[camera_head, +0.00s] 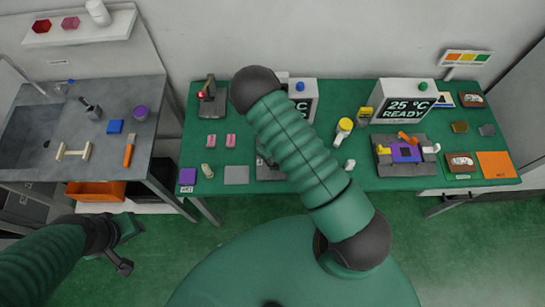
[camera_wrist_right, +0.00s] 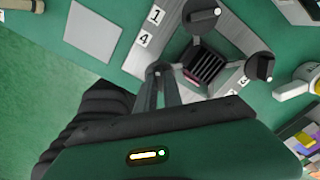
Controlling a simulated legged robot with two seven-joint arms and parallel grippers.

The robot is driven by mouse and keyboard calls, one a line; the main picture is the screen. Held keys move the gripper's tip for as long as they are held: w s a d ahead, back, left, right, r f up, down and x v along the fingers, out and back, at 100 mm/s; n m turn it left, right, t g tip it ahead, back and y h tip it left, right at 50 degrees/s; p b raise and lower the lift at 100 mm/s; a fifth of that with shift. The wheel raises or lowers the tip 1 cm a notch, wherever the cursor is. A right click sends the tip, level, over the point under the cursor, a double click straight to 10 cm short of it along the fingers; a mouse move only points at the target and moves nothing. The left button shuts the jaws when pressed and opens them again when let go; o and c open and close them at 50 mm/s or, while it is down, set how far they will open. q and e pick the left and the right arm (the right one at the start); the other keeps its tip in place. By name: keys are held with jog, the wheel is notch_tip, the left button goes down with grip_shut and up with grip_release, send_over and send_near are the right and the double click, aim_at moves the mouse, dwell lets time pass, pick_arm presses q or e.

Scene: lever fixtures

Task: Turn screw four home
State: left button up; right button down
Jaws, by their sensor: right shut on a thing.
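A grey fixture (camera_wrist_right: 222,45) with a dark finned block (camera_wrist_right: 205,65) in its middle shows in the right wrist view. Black-headed screws (camera_wrist_right: 200,15) stand at its corners, another (camera_wrist_right: 260,67) on the right. A label with a 4 (camera_wrist_right: 143,40) lies beside the corner where my right gripper (camera_wrist_right: 158,72) is. Its fingers are shut on screw four, whose head is mostly hidden between them. In the head view my right arm covers most of the fixture (camera_head: 268,168). My left gripper (camera_head: 122,240) hangs at the lower left, away from the fixture; its jaws are unclear.
The fixture stands on a green table (camera_head: 245,135). A grey plate (camera_head: 236,175) lies left of it. A display reading 25 °C READY (camera_head: 408,105) and a second fixture with a purple part (camera_head: 405,153) are on the right. A sink bench (camera_head: 70,140) stands left.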

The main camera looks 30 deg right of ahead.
jog(key=shift+w+d+r, duration=0.15)
jog(key=shift+w+r, duration=0.05)
jog(key=shift+w, duration=0.15)
jog(key=c, duration=1.6)
grip_release()
jog(key=shift+o, duration=0.6)
jog(key=shift+s+f, duration=0.1)
jog(key=shift+f, duration=0.05)
notch_tip(320, 180, up, 17)
jog(key=b, duration=0.1)
jog(key=shift+f, duration=0.15)
